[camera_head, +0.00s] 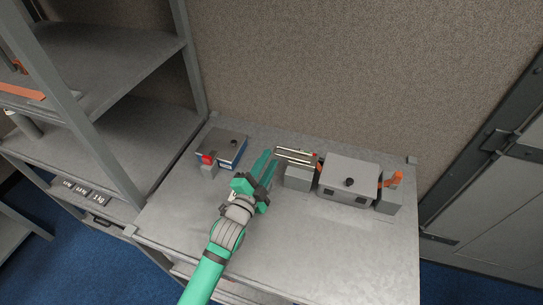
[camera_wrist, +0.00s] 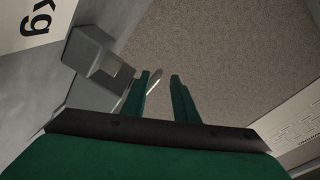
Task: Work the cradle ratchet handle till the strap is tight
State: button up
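My gripper (camera_head: 268,157) is above the grey bench, between a low blue-sided box on the left and a central unit. In the wrist view its two green fingers (camera_wrist: 160,76) stand apart, with no held object visible between them. An orange handle (camera_head: 396,178) is on the grey block at the right end of the console. A red knob or handle (camera_head: 208,159) is on a small block at the left. I cannot tell which is the cradle ratchet handle. No strap is clearly visible. A thin pale curved piece (camera_wrist: 154,82) shows behind the fingers.
A grey console box (camera_head: 348,178) with a black knob and the central unit (camera_head: 298,176) stand at the bench's back right. The bench front (camera_head: 310,250) is clear. Shelves (camera_head: 125,135) rise at the left; a wall (camera_head: 320,70) stands behind.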

jog(key=shift+x, duration=1.45)
